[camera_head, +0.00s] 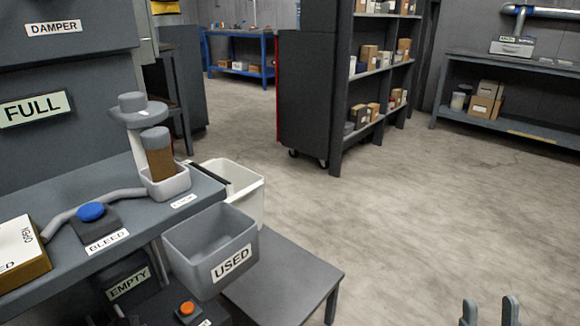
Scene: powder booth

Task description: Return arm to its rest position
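My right gripper (490,312) shows at the bottom right edge of the head view. Its two grey fingertips point up and stand apart, with nothing between them. It is over the floor, well to the right of the bench and the low table. The rest of my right arm is out of view below. My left gripper is not in view.
At left, a grey bench (90,231) carries a blue button (91,211) and a brown-filled container (159,158) in a holder. A grey USED bin (209,250) hangs in front, above a low table (291,278). Shelves (368,70) stand behind. The floor (430,210) at right is clear.

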